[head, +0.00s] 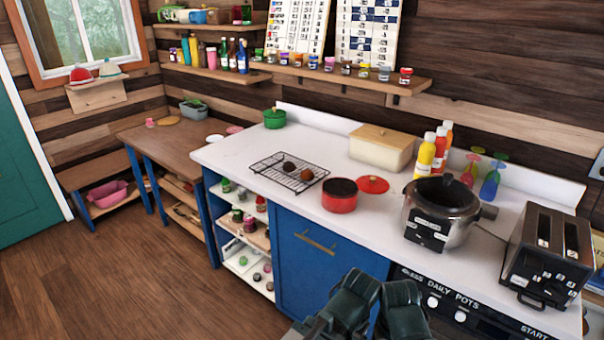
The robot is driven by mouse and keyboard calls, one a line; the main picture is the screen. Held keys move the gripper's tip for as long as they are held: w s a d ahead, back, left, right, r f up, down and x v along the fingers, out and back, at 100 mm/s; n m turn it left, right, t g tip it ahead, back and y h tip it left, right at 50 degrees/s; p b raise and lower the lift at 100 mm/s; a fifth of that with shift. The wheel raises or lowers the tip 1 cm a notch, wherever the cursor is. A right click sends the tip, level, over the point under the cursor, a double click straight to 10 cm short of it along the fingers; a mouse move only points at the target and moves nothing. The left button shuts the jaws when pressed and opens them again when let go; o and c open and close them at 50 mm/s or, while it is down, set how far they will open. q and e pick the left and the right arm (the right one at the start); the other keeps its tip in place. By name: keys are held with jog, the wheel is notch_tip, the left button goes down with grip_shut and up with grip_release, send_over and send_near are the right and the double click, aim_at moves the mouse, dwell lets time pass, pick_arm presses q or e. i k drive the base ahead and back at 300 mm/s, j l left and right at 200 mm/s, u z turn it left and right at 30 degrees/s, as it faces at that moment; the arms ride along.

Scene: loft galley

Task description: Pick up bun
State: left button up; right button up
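Two small round brown items that look like buns rest on a black wire rack (268,172) on the white counter. The left bun (289,167) is darker, and the right bun (306,174) is redder brown and close beside it. Two dark gripper bodies show at the bottom edge, in front of the blue cabinet. I take the left one (350,303) as my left gripper and the right one (403,308) as my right gripper. Both are well apart from the rack. Their fingertips cannot be made out, and I see nothing held.
A red pot (340,202) and its red lid (373,185) stand right of the rack. Further right are a steel cooker (440,215) and a toaster (548,255). A bread box (380,152) and green pot (274,120) stand behind. Counter left of the rack is clear.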

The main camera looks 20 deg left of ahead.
aim_at(306, 175)
jog(key=i+j+u, duration=0.25)
jog(key=i+j, duration=0.35)
jog(key=j, duration=0.2)
jog(key=i+j+u, duration=0.2)
jog(key=i+j, duration=0.45)
jog(key=j, duration=0.1)
